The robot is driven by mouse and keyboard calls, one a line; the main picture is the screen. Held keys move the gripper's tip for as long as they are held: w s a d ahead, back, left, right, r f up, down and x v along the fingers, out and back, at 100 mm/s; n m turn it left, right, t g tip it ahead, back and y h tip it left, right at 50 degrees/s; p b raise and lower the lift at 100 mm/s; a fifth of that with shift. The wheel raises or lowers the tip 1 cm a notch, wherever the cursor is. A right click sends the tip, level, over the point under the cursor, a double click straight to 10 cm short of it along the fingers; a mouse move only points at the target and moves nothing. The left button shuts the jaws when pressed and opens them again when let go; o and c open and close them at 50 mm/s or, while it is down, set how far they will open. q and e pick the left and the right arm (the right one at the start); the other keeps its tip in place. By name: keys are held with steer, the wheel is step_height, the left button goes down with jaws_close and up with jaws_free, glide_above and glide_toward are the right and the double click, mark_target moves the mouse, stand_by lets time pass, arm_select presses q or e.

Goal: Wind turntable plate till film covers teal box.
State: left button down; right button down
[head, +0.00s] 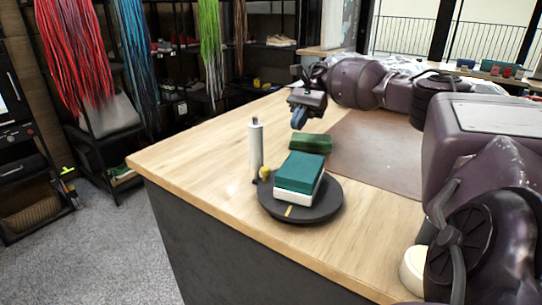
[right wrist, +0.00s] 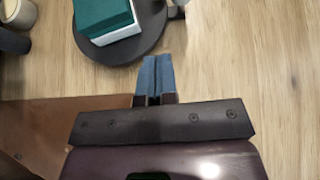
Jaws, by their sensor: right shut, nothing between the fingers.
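The dark round turntable plate (head: 331,203) lies on the wooden bench near its front edge, with a small yellow mark on its rim. The teal box (head: 301,169), white along its lower part, sits on the plate. A white upright cylinder (head: 256,147), perhaps the film roll, stands beside the plate; I cannot make out any film on the box. My right gripper (head: 298,120) is shut and empty, above the bench behind the plate. In the right wrist view its blue fingertips (right wrist: 155,64) point towards the plate (right wrist: 150,32) and teal box (right wrist: 103,14), apart from both. My left gripper is out of view.
A green block (head: 311,143) lies behind the teal box, by a brown mat (head: 375,155). A small yellow thing (head: 265,173) is at the cylinder's foot. Bare wood lies left of the plate. Shelves and hanging coloured strands stand beyond the bench.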

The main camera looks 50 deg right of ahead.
steer(key=p, duration=0.1)
glide_toward(268, 168)
steer(key=f, duration=0.2)
steer(key=a+f, duration=0.1)
steer(key=f, duration=0.1)
steer(key=shift+f, duration=0.25)
steer(key=a, duration=0.3)
steer(key=shift+s+f, duration=0.2)
steer(key=shift+a+f, duration=0.1)
steer(key=shift+a, duration=0.45)
steer(key=shift+a+f+n+g, duration=0.1)
steer(key=shift+a+n+g, duration=0.3)
steer(key=shift+n, duration=0.1)
steer(key=shift+a+n+g, duration=0.2)
steer(key=shift+n+g, duration=0.1)
steer(key=shift+d, duration=0.15)
